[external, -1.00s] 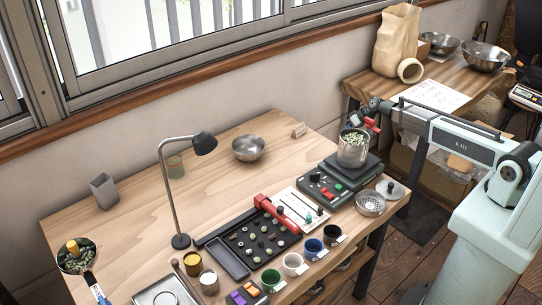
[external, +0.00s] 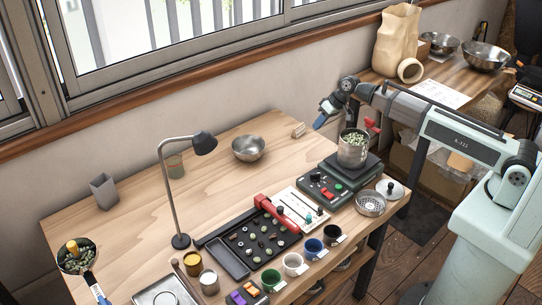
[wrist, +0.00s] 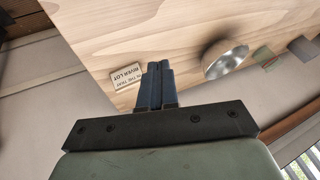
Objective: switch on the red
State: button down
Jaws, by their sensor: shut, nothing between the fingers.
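A dark control box (external: 322,196) stands in front of the metal pot at the right of the desk in the external view. It carries small red and green parts, too small to tell which are switches or how they are set. My gripper (external: 322,122) is shut and empty, raised above the desk's back right side, left of and above the pot. In the wrist view my gripper (wrist: 158,68) shows its two blue fingers together, with nothing between them. The control box is not in the wrist view.
The pot (external: 352,152) of green beans, with a red part at its rim, stands on a dark base. A lamp (external: 172,200) stands mid-desk. A metal bowl (external: 249,148) and a small sign (wrist: 126,76) lie near the back.

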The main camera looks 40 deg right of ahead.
jog(key=s+a+r+g+h, duration=0.2)
jog(key=s+a+r, duration=0.2)
jog(key=s+a, duration=0.8)
notch_tip(320, 180, up, 4)
jog(key=m+h, duration=0.1)
jog(key=h, duration=0.1)
send_over(325, 189)
jog(key=s, duration=0.3)
jog(key=shift+w, duration=0.15)
jog(key=shift+f, duration=0.15)
jog(key=shift+w+f, duration=0.4)
jog(key=shift+f, duration=1.85)
jog(key=shift+w+f, duration=0.4)
jog(key=shift+f, duration=1.8)
jog(key=shift+w+f, duration=0.4)
jog(key=shift+f, duration=1.85)
jog(key=shift+w+a+f+g, duration=0.1)
jog(key=shift+w+f+g, duration=0.3)
jog(key=shift+g, duration=0.1)
jog(key=shift+s+r, duration=0.1)
jog(key=shift+s, duration=0.3)
